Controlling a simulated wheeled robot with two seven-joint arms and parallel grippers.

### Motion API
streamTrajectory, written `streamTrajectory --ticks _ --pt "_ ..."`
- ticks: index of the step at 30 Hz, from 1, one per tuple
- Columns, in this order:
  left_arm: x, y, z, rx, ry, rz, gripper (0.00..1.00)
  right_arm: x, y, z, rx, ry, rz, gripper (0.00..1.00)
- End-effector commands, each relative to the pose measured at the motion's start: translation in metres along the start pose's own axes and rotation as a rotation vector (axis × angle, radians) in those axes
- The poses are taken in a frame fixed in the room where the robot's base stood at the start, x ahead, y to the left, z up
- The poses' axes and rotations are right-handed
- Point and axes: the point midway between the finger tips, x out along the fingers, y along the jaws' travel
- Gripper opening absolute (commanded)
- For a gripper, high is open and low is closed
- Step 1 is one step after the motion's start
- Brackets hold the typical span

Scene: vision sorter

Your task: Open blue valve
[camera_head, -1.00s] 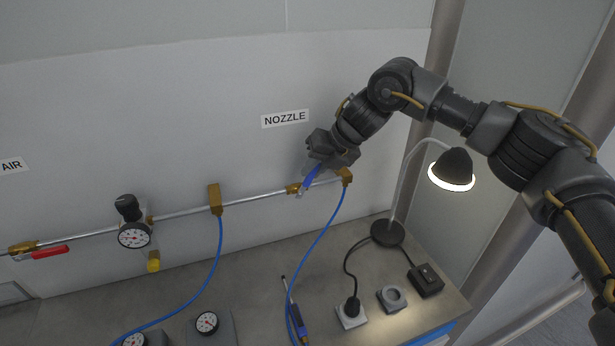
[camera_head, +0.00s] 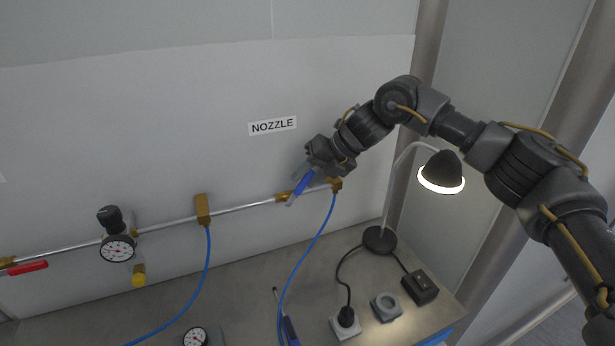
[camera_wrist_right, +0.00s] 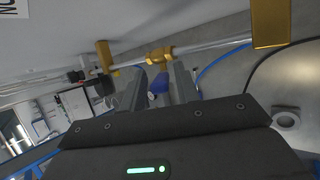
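The blue valve handle (camera_head: 305,183) slants up to the right from its brass valve body (camera_head: 282,197) on the wall pipe, under the NOZZLE label. My right gripper (camera_head: 297,184) is at the handle, with its fingers on either side of it. In the right wrist view the blue handle (camera_wrist_right: 158,84) lies between the two grey fingers of my right gripper (camera_wrist_right: 156,88), with a gap visible on both sides. The fingers look open around it. The hand hides part of the handle in the head view. My left gripper is not in view.
A red valve handle (camera_head: 28,267) and a pressure gauge (camera_head: 117,249) are farther left on the pipe. A blue hose (camera_head: 310,245) hangs from the pipe's brass end. A lit lamp (camera_head: 441,172) stands close below my right arm. The bench (camera_head: 245,290) holds small devices.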

Motion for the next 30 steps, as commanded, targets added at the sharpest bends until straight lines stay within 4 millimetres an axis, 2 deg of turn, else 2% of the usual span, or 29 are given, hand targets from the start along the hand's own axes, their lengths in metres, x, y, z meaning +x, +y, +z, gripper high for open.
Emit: streamTrajectory --ticks 9,13,17,24,30 --pt "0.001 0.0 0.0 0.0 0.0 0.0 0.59 0.0 0.0 -0.001 -0.001 0.003 -0.001 0.38" --pt "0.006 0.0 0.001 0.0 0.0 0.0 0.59 -0.008 -0.002 -0.001 -0.001 0.002 -0.001 0.38" --pt "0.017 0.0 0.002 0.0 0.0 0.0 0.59 -0.029 -0.003 -0.001 -0.002 -0.001 -0.001 0.38" --pt "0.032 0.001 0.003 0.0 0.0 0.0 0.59 -0.077 -0.002 -0.001 -0.001 -0.001 0.0 0.38" --pt "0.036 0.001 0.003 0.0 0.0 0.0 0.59 -0.102 -0.001 -0.001 0.0 0.0 -0.001 0.38"
